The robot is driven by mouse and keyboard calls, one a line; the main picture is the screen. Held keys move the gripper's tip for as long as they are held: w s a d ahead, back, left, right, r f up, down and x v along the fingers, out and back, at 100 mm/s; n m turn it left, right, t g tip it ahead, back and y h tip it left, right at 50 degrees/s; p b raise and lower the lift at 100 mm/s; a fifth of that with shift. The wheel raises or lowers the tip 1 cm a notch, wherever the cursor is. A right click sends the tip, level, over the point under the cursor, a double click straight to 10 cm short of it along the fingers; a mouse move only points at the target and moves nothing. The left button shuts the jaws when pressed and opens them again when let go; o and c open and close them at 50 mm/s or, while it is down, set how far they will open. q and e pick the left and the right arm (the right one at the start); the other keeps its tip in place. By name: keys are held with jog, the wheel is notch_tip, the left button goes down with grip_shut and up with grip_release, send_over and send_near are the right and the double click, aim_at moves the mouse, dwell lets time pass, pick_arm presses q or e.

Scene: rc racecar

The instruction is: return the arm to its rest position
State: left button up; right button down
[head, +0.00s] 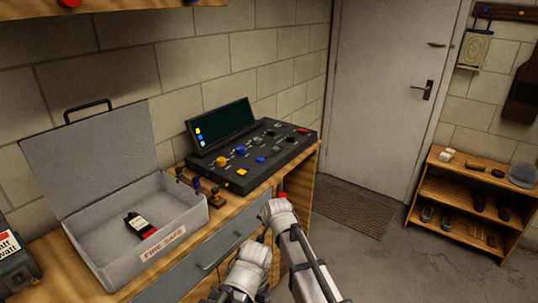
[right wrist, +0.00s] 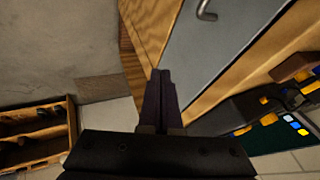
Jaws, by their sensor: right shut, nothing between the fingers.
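My right arm reaches up from the bottom of the head view. Its gripper (head: 266,214) is at the front edge of the wooden bench (head: 222,226), beside the grey drawer front (head: 215,250). In the right wrist view the two dark fingers (right wrist: 161,98) are together with nothing between them. The drawer front and its handle (right wrist: 206,10) lie beyond them. My left arm (head: 248,268) is low in the head view, just left of the right arm. Its fingers cannot be made out.
On the bench stand an open grey fire safe (head: 115,262) with a black and red item (head: 139,224) inside, and a control console (head: 255,155) with a screen. A wooden shoe shelf (head: 465,213) stands at the right. The floor (head: 385,265) between is clear.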

jog(key=s+d+f+n+g+h, duration=0.1)
jog(key=s+d+f+n+g, duration=0.15)
jog(key=s+d, duration=0.8)
jog(key=s+d+f+n+g+h, duration=0.1)
jog(key=s+d+f+n+g, duration=0.2)
jog(key=s+d, duration=0.75)
pick_arm(q)
notch_tip(320, 180, up, 7)
jog(key=p, duration=0.6)
jog(key=shift+p, duration=0.4)
pick_arm(e)
jog(key=s+a+r+n+g, duration=0.1)
jog(key=s+a+r+n, duration=0.1)
jog(key=a, duration=0.4)
jog(key=s+a+r+n+h, duration=0.1)
jog(key=s+a+r+n, duration=0.1)
jog(key=s+a+r, duration=0.3)
jog(key=shift+s+a+r+g, duration=0.2)
jog(key=shift+a+r+g, duration=0.15)
jog(key=shift+a+r, duration=0.45)
pick_arm(q)
jog(key=shift+f, duration=0.1)
jog(key=shift+c, duration=0.2)
pick_arm(e)
jog(key=shift+a+f, duration=0.2)
